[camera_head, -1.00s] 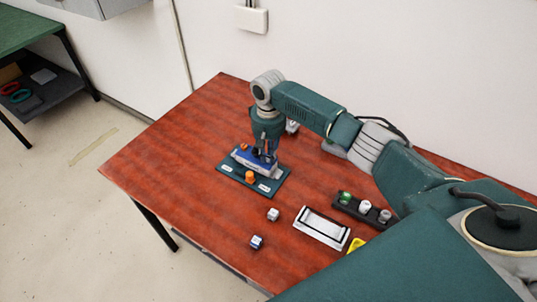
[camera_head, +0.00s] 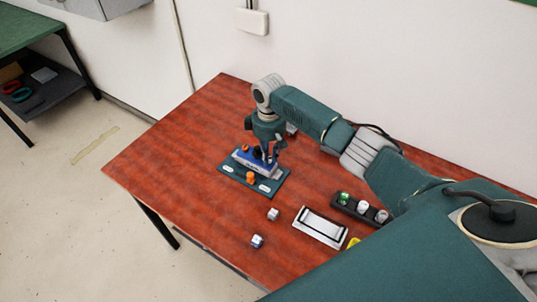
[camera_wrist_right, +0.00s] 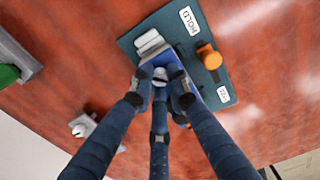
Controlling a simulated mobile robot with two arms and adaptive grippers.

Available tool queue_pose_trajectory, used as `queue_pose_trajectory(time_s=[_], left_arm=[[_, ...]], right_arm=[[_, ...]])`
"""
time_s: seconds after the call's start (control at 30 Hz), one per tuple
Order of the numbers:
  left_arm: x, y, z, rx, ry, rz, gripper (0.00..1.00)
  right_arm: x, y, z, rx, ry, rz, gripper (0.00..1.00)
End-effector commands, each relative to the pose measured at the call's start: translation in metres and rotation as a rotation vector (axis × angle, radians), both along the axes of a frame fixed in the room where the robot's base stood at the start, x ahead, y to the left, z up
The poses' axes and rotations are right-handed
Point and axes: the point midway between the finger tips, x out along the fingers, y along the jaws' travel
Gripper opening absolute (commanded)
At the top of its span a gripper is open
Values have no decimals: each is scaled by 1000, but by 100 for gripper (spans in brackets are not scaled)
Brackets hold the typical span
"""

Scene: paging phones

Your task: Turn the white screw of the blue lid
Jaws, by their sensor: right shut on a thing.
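The blue lid (camera_head: 258,166) belongs to a blue and white unit on a dark teal board (camera_head: 232,171). In the right wrist view the blue lid (camera_wrist_right: 203,106) is partly hidden by my fingers. My right gripper (camera_head: 268,157) points down over the unit. In the right wrist view its dark blue fingers (camera_wrist_right: 162,88) close around the small pale top of the white screw (camera_wrist_right: 160,75). The rest of the screw is hidden. My left gripper is in neither view.
An orange knob (camera_head: 250,178) stands on the board's near side. Two small cubes (camera_head: 273,214) (camera_head: 257,241), a white tray (camera_head: 320,227) and a black rack (camera_head: 361,209) with coloured pieces lie on the red-brown table (camera_head: 190,150). The table's left part is clear.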

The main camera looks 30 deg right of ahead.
Motion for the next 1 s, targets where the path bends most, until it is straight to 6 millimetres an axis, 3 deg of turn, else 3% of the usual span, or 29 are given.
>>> queue_pose_trajectory(time_s=[0.4,0.93,0.97,1.0], left_arm=[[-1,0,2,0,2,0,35],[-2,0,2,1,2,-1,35],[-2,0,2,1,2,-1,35],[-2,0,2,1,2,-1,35]], right_arm=[[0,-1,0,-1,1,183,0],[0,-1,0,-1,1,207,0],[0,-1,0,-1,1,207,18],[0,-1,0,-1,1,207,26]])
